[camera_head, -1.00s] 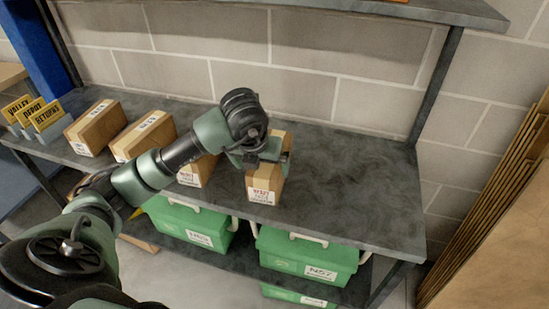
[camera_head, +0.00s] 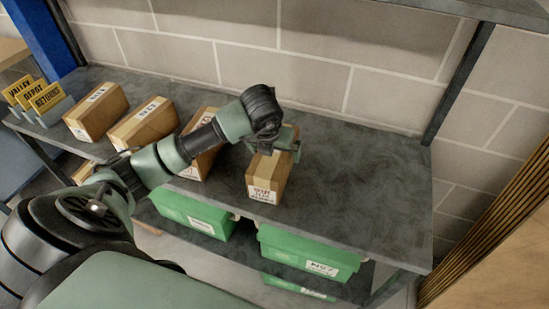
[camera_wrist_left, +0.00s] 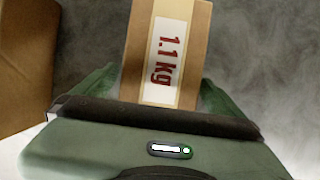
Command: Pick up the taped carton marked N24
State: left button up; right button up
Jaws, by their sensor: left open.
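Several brown taped cartons stand in a row on the grey shelf. I cannot read N24 on any of them. The rightmost carton (camera_head: 268,178) has a white front label with small print too blurred to read. My left gripper (camera_head: 275,146) is open over the back part of that carton and hides some of its top. In the left wrist view, a carton (camera_wrist_left: 195,55) with a label reading "1.1 kg" lies between the open fingers of the gripper (camera_wrist_left: 155,92). I cannot tell whether the fingers touch it.
Another carton (camera_head: 205,163) stands close to the left, partly behind my arm. Two more cartons, (camera_head: 97,112) and (camera_head: 145,124), are further left, beside yellow signs (camera_head: 38,98). Green bins (camera_head: 305,252) sit below. The shelf's right part (camera_head: 365,185) is clear.

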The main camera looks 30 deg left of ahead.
pick_arm(q)
jog(key=shift+x, duration=1.15)
jog(key=c, duration=2)
jog(key=shift+w+a+r, duration=0.1)
jog(key=shift+w+r, duration=0.05)
jog(key=shift+r, duration=0.05)
jog(key=shift+c, duration=0.2)
jog(key=shift+r, duration=0.1)
